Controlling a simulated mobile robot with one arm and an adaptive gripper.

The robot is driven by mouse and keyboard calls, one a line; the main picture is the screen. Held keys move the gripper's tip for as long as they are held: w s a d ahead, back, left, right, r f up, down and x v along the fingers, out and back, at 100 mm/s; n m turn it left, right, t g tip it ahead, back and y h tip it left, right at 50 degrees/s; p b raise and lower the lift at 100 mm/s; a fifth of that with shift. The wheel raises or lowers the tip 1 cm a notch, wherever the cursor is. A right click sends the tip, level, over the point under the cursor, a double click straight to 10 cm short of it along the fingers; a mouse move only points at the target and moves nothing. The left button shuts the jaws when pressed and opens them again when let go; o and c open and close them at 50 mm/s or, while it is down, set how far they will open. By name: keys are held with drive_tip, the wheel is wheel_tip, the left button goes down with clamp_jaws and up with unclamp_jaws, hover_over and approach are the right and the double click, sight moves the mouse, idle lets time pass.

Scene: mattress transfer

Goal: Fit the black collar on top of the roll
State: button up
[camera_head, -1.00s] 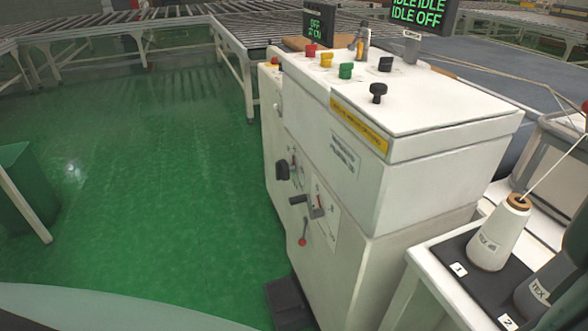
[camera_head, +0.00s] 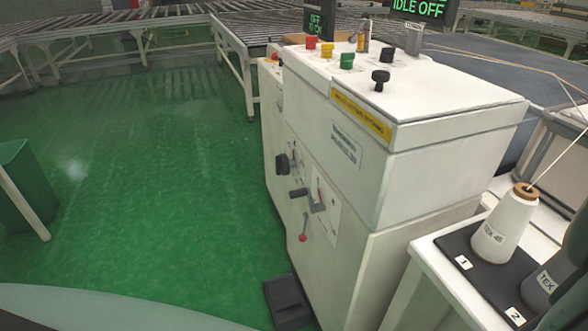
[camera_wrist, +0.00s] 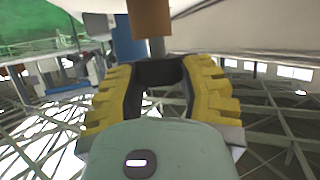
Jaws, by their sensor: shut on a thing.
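My gripper (camera_wrist: 160,78) shows in the wrist view, with yellow ribbed fingers on both sides of a dark piece. The fingers are shut on this piece, which looks like the black collar (camera_wrist: 158,70); its far side and full shape are partly hidden. A brown block-like thing (camera_wrist: 150,18) with a grey post under it shows just beyond the fingers. I cannot tell whether it touches the collar. A large pale surface (camera_wrist: 240,22) fills the upper right; I cannot tell whether it is the roll. The head view shows neither my gripper nor the collar.
In the head view a white machine cabinet (camera_head: 420,190) with knobs and levers stands at the centre right. A thread cone (camera_head: 503,225) stands on a black mat beside it. A black pedal (camera_head: 287,300) lies on the floor. The green floor (camera_head: 150,190) at left is open.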

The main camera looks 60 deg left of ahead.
drive_tip(key=shift+f+b, duration=0.8)
drive_tip(key=o, duration=1.2)
drive_tip(key=shift+v, duration=1.55)
drive_tip(key=shift+w+a, duration=0.1)
drive_tip(key=shift+a, duration=0.9)
drive_tip(key=shift+s+a, duration=0.2)
drive_tip(key=shift+a, duration=0.45)
drive_tip(key=shift+s+a, duration=0.2)
drive_tip(key=shift+a, duration=1.25)
drive_tip(key=shift+s+a, duration=0.25)
drive_tip(key=shift+a, duration=1.15)
drive_tip(key=shift+s+a, duration=0.2)
drive_tip(key=shift+a, duration=1.25)
